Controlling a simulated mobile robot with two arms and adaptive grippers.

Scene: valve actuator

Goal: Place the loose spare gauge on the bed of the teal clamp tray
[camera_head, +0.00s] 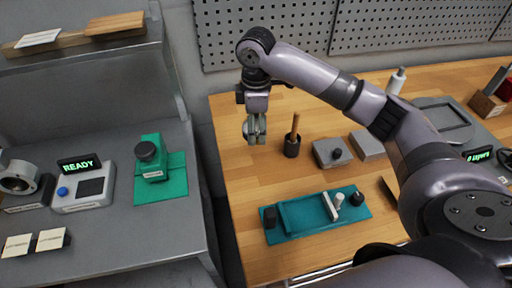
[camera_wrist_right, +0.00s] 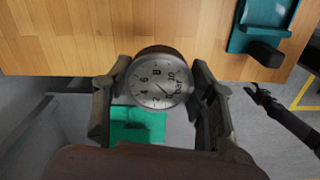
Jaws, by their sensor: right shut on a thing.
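My right gripper (camera_head: 255,128) hangs over the left edge of the wooden bench and is shut on the gauge. In the right wrist view, the round gauge (camera_wrist_right: 160,78), with a pale numbered dial and dark rim, sits between the two fingers (camera_wrist_right: 162,110). The teal clamp tray (camera_head: 296,216) lies on the wooden bench, nearer the front and to the right of the gripper. It carries a light clamp lever and dark knobs at its ends. Part of the tray (camera_wrist_right: 262,20) also shows in the right wrist view.
A grey bench at left holds a green fixture (camera_head: 174,180) and a READY box (camera_head: 82,190). A gap separates the benches.

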